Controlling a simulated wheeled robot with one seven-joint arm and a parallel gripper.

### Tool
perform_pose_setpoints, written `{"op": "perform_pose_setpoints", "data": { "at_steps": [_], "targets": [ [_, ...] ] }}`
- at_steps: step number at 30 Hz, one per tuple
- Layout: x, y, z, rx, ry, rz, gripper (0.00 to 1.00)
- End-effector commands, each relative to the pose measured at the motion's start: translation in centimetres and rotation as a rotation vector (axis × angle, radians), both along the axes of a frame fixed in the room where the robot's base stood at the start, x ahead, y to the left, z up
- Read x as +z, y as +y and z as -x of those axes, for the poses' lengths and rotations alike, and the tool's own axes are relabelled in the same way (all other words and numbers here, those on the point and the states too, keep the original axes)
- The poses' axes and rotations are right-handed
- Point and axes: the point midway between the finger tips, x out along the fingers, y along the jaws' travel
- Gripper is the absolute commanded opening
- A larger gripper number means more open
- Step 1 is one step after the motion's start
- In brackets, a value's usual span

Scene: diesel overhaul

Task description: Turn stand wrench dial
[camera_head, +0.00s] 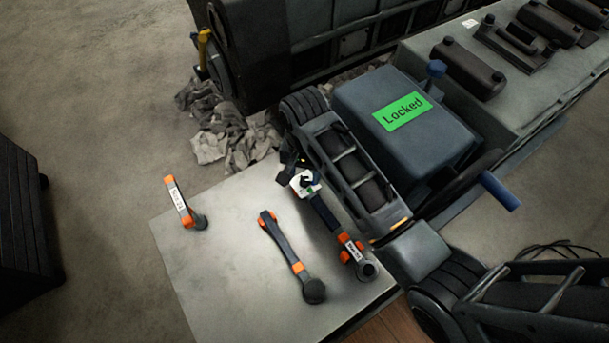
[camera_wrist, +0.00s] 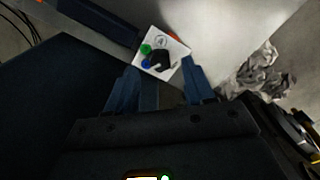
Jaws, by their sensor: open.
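A dark torque wrench (camera_head: 326,217) with orange bands lies at the right of the metal table. At its far end is a white dial plate (camera_head: 306,183). In the wrist view the white plate (camera_wrist: 174,46) carries a black knob (camera_wrist: 162,60), a green spot and a blue spot. My gripper (camera_wrist: 160,68) is open, with its two blue fingers on either side of the plate's near edge and the knob between their tips. Whether the fingers touch the knob cannot be told. In the head view my gripper (camera_head: 291,163) partly hides the plate's far side.
A second orange-banded wrench (camera_head: 280,245) lies mid-table, and a shorter orange tool (camera_head: 181,205) is at the left. The metal table (camera_head: 215,275) is bare between them. Crumpled paper (camera_head: 235,140) lies behind it. A box with a green "Locked" sign (camera_head: 403,111) stands beyond my arm.

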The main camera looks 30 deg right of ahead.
Motion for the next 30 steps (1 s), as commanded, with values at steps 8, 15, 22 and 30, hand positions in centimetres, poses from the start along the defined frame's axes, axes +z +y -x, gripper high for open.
{"op": "perform_pose_setpoints", "data": {
  "at_steps": [8, 15, 22, 30],
  "targets": [
    [-2.8, 0.0, 0.1, 0.001, 0.001, 0.0, 0.53],
    [-3.0, 0.0, 0.0, 0.001, -0.001, 0.0, 0.53],
    [-3.0, 0.0, 0.0, 0.001, -0.001, 0.0, 0.36],
    [-3.0, 0.0, 0.0, 0.001, -0.001, 0.0, 0.11]
  ]
}}
